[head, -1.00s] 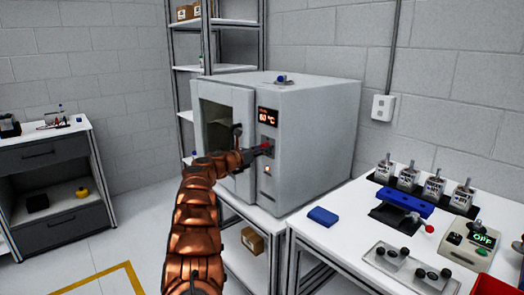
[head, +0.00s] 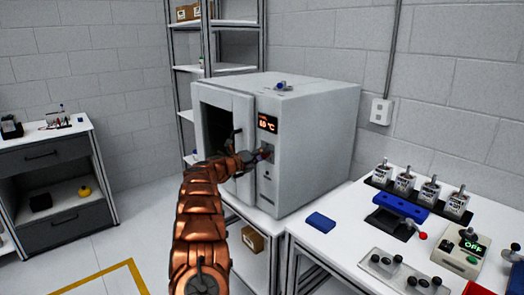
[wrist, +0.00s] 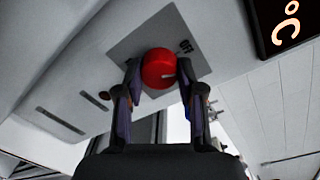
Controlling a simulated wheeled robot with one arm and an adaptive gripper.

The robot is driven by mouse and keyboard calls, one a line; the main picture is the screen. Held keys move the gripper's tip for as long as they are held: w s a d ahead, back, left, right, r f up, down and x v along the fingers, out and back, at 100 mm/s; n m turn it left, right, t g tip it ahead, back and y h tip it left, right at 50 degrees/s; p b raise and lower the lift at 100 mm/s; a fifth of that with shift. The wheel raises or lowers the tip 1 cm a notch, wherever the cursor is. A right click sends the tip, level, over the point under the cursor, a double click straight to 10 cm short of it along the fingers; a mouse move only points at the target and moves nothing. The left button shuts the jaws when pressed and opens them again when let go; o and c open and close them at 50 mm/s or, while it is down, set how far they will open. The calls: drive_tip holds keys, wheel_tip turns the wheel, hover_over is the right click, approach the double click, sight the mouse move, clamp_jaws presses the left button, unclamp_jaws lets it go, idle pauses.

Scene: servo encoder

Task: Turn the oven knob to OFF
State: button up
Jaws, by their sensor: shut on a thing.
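The oven (head: 310,140) is a grey-white box with a dark window in its door and a lit orange display (head: 267,124) on its front panel. In the wrist view, the round red knob (wrist: 158,67) sits on a grey plate, with a small OFF label (wrist: 185,46) to its upper right. A pale mark shows on the knob's lower right side, not in line with the label. My gripper (wrist: 158,82) is shut on the knob, one finger on each side. In the head view, my gripper (head: 262,156) is at the panel below the display and largely hides the knob.
A shelf rack (head: 204,60) stands behind the oven. The floor at the left is open.

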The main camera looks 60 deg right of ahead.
drive_tip(key=shift+r+n+g+p, duration=0.15)
drive_tip(key=shift+n+g+p, duration=0.15)
drive_tip(key=shift+n+p, duration=1.5)
drive_tip(key=shift+n, duration=0.4)
drive_tip(key=o, duration=1.1)
drive_tip(key=shift+o, duration=0.2)
drive_tip(key=v, duration=1.2)
drive_tip(key=shift+r, duration=0.1)
